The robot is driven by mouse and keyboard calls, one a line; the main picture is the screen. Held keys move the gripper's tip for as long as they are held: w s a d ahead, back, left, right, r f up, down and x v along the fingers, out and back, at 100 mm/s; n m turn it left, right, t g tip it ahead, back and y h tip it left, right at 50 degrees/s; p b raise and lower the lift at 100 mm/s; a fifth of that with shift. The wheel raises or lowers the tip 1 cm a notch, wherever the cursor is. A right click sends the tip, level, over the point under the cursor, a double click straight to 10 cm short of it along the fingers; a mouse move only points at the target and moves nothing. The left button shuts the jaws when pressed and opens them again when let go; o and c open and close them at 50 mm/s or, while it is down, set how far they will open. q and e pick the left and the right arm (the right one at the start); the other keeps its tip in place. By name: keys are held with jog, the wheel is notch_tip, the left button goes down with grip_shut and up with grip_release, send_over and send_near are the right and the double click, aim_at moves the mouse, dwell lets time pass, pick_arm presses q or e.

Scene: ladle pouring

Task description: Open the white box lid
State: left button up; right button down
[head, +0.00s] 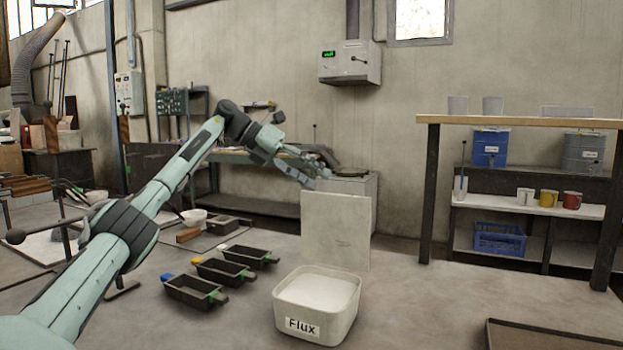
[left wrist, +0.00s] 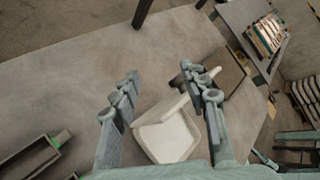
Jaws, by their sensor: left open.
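The white box (head: 316,308), labelled "Flux", stands on the grey surface with its top open and white material inside. Its white lid (head: 336,230) stands upright at the box's back edge. My left gripper (head: 318,172) is above and behind the lid's top edge in the head view, apart from it as far as I can tell. In the left wrist view my left gripper (left wrist: 161,78) has its two fingers spread wide and empty. The box (left wrist: 168,140) shows between and below them there. My right gripper is not in view.
Several dark moulds (head: 195,290) lie left of the box. A dark tray (head: 550,338) is at the front right. A wooden-topped shelf (head: 520,121) with cans and a blue crate (head: 499,239) stands at the right. The surface right of the box is clear.

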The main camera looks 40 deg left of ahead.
pick_arm(q)
jog(key=s+v, duration=0.1)
jog(key=v, duration=0.7)
jog(key=shift+d, duration=0.25)
jog(key=shift+f, duration=0.15)
